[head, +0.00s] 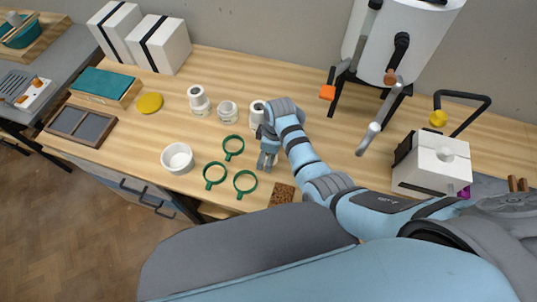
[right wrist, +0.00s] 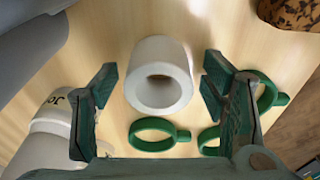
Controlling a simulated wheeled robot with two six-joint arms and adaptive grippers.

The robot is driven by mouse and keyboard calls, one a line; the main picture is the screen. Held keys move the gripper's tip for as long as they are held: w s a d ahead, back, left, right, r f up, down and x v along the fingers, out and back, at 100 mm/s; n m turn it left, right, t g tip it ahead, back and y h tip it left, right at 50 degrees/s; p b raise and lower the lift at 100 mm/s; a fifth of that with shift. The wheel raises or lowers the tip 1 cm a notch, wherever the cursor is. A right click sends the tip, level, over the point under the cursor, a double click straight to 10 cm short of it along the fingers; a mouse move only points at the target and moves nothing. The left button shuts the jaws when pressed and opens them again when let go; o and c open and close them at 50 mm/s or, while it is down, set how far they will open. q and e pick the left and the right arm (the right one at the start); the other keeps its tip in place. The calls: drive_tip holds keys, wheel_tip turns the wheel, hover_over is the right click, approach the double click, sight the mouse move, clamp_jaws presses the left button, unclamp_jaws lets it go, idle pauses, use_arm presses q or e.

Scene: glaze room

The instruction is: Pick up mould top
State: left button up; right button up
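The mould (head: 425,178) is a white block in two layers at the right of the workbench. Its upper layer, which looks like the mould top (head: 432,153), has a round feature on it. My right gripper (head: 267,162) points down near the bench middle, well left of the mould. In the right wrist view its fingers (right wrist: 161,100) are apart with nothing held. A white hollow cylinder (right wrist: 157,98) stands beyond the gap between them; my arm seems to hide it in the head view. The mould is not in the right wrist view. My left gripper is not in view.
Green rings (head: 214,184) lie left of my right gripper, with a white bowl (head: 177,158) further left. White jars (head: 198,101) stand behind. A brown speckled block (head: 282,195) lies by the front edge. A large white machine (head: 395,40) stands at the back.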

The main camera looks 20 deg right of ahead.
drive_tip(key=c, duration=1.1)
drive_tip(key=shift+o, duration=0.2)
drive_tip(key=shift+r, duration=0.1)
